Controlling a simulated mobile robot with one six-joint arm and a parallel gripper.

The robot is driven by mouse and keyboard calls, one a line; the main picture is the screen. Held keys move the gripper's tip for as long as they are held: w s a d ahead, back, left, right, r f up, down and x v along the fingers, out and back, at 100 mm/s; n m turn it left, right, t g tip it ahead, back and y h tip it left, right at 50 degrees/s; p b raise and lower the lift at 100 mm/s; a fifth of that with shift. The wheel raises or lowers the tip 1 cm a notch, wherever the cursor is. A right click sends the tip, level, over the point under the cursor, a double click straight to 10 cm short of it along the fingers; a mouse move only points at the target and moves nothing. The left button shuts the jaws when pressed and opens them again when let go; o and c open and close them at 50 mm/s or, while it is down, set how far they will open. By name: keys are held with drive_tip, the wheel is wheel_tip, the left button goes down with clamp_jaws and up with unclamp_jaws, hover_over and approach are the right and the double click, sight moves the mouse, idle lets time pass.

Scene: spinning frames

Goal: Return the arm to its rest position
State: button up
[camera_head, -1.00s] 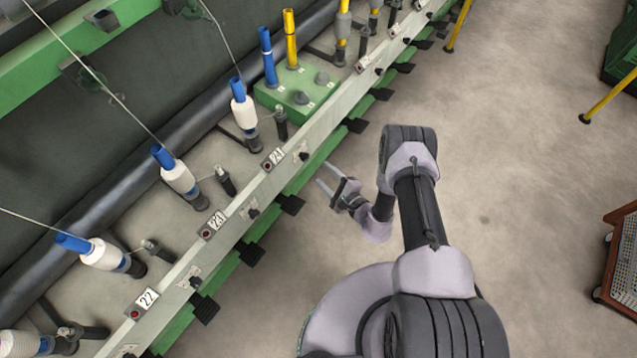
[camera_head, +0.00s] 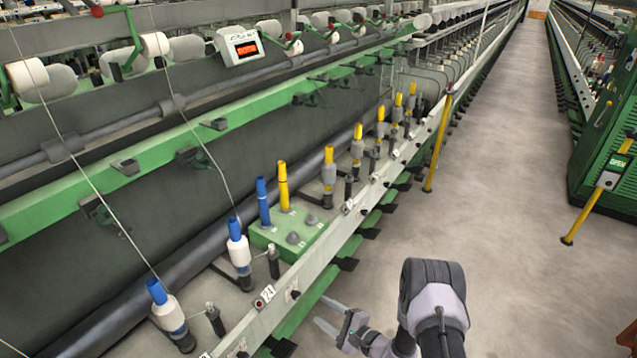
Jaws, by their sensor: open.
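My gripper (camera_head: 328,316) is at the bottom middle, beside the front rail of the spinning frame (camera_head: 310,262). Its two fingers point left toward the rail and stand apart, with nothing between them. My arm is folded, with its dark elbow to the right of the gripper, over the aisle floor. The lower part of the arm is cut off by the picture's bottom edge.
A green block (camera_head: 292,236) on the frame holds a blue tube (camera_head: 263,203) and a yellow tube (camera_head: 283,187). White bobbins on blue tubes (camera_head: 239,252) stand to its left. A yellow post (camera_head: 437,150) stands at the rail. The aisle floor (camera_head: 500,170) is clear; a green cabinet (camera_head: 603,150) is at right.

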drive_tip(key=a+r+n+g+y, duration=0.2)
drive_tip(key=a+r+n+g, duration=0.1)
drive_tip(key=r, duration=0.6)
drive_tip(key=a+r+n+g+y, duration=0.1)
drive_tip(key=a+r+n+g, duration=0.1)
drive_tip(key=r, duration=0.7)
drive_tip(key=s+a+r+n+g+h, duration=0.15)
drive_tip(key=s+r+n+g, duration=0.25)
drive_tip(key=s+r, duration=0.75)
drive_tip(key=s+d+r+n+t+h, duration=0.1)
drive_tip(key=s+d+r+t+h, duration=0.1)
drive_tip(key=s+d+r+h, duration=0.3)
drive_tip(key=s+d+r+n+t+h, duration=0.1)
drive_tip(key=s+d+r+h, duration=0.4)
drive_tip(key=s, duration=0.8)
wheel_tip(320, 180, up, 2)
drive_tip(key=d+n, duration=0.1)
drive_tip(key=d, duration=0.1)
drive_tip(key=shift+d+t, duration=0.4)
drive_tip(key=shift+r+h, duration=0.1)
drive_tip(key=shift+h, duration=0.15)
